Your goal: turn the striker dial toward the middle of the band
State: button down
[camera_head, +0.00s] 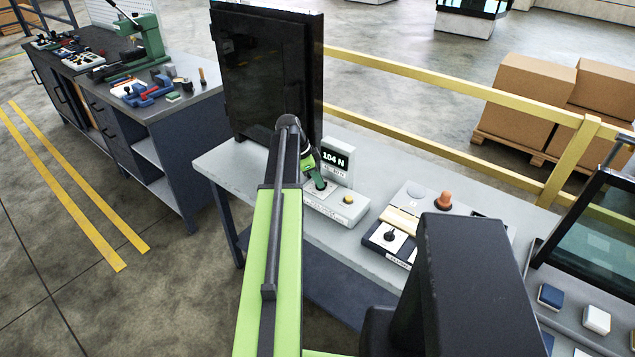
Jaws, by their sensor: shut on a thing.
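A smaller line of text under the number is too small to read. My gripper (318,181) points down at the left part of the tester's base, just in front of the display. It is shut on the striker dial there, of which only a bit of green shows around the fingertips. The dial's pointer and marks are hidden. A yellow button (348,199) sits on the base to the right of my gripper.
A tall black cabinet or screen (265,75) stands close behind my arm. Right of the tester is a panel (395,236) with a black knob and an orange knob (443,198). A yellow rail (440,80) runs behind the bench (225,165).

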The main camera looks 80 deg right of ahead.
jog(key=shift+d, duration=0.15)
dwell(0.3)
jog(key=c, duration=1.5)
grip_release()
jog(key=p+v, duration=1.6)
jog(key=v, duration=0.1)
jog(key=shift+w+r, duration=0.1)
jog(key=shift+w, duration=0.1)
